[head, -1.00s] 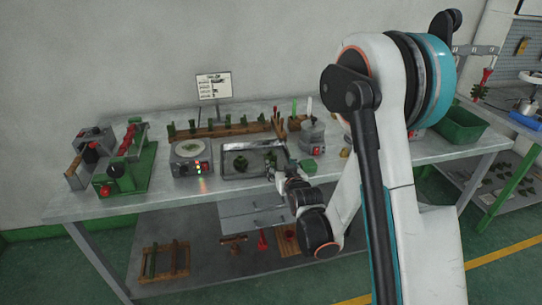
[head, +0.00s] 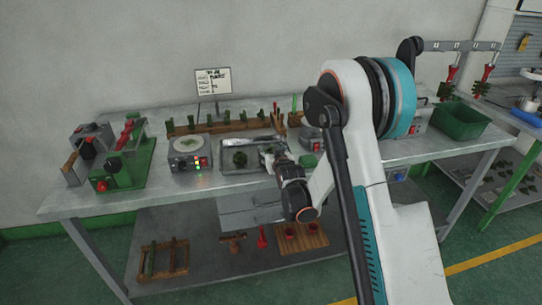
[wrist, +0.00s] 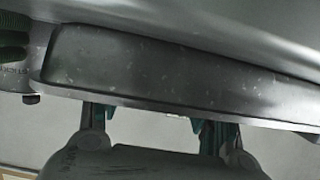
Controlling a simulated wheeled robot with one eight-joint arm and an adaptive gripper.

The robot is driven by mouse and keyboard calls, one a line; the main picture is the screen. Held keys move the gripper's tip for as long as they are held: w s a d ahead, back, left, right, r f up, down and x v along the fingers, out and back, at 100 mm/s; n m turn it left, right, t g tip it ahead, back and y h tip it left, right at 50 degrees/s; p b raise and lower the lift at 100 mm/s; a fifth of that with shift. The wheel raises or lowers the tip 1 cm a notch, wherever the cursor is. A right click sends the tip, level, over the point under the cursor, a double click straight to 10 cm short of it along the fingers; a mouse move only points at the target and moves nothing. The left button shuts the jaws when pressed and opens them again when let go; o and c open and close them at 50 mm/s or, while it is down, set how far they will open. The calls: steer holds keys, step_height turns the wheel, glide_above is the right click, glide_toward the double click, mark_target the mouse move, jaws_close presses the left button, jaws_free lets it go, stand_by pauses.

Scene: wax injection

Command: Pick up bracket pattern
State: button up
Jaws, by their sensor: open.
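A metal tray (head: 228,170) sits on the bench in the head view. A small dark green piece (head: 240,158) lies in it, left of my gripper; I cannot tell whether it is the bracket pattern. My gripper (head: 270,148) is over the right part of the tray and hides what is below it. In the wrist view my gripper (wrist: 155,118) is open, its two fingers apart with nothing visible between them. A long grey metal edge, seemingly the tray's wall (wrist: 170,75), runs across just beyond the fingertips. No bracket is clear in the wrist view.
A hot plate unit (head: 190,160) with lit buttons stands left of the tray. A wooden rack (head: 215,128) with several green pieces stands behind it. A grey pot (head: 312,138) is to the right. A green press (head: 125,165) is at far left, a green bin (head: 460,122) at right.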

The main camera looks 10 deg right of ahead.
steer(key=c, duration=1)
steer(key=shift+r, duration=0.1)
